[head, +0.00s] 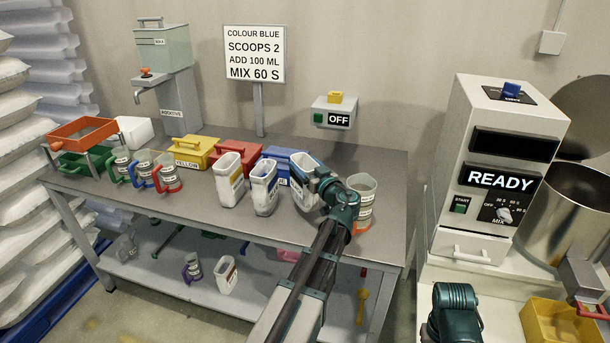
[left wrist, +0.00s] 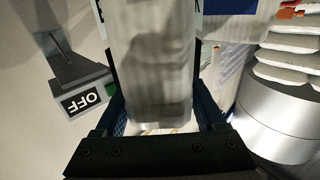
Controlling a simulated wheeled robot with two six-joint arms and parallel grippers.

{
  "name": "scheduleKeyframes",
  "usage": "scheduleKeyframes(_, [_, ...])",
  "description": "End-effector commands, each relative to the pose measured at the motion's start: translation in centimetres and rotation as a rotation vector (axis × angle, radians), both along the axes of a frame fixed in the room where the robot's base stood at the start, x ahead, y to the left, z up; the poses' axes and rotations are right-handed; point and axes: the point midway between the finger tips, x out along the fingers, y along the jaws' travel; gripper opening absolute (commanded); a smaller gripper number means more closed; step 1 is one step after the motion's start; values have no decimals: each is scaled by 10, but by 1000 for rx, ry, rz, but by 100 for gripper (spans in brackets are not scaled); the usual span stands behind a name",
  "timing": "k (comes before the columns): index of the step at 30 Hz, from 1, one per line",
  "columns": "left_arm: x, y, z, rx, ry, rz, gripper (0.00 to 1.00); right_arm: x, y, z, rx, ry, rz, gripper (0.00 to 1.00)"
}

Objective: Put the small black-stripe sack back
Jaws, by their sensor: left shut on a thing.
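A small white sack (head: 301,194) stands upright at the right end of a row of sacks on the grey table. My left gripper (head: 308,173) is shut on its upper part and hides much of it. In the left wrist view the sack (left wrist: 155,75) fills the space between the fingers, with dark print at the picture's top edge. Its stripe is mostly hidden, and I cannot tell whether its base touches the table. Two similar sacks, one (head: 229,182) and another (head: 263,188), stand to its left. My right gripper is out of view; only part of that arm shows at the bottom right.
A clear jug (head: 361,200) with an orange handle stands close right of my left gripper. A blue bin (head: 283,162) is behind the sacks, with red (head: 238,155) and yellow (head: 195,152) bins further left. Another sack (head: 226,276) is on the lower shelf. The table's right front corner is clear.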

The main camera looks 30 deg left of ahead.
Motion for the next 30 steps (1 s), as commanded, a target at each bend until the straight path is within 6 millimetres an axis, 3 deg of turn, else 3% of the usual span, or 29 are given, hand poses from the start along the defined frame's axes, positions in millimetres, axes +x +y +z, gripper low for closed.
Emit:
scheduleKeyframes(14, [2, 2, -37, 1, -1, 0, 0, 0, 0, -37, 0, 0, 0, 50])
scheduleKeyframes(27, [2, 2, -40, 0, 0, 0, 0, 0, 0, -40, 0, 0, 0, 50])
scheduleKeyframes(28, [2, 2, -40, 0, 0, 0, 74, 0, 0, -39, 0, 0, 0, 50])
scheduleKeyframes(30, [2, 2, -38, 0, 0, 0, 86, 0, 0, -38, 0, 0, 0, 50])
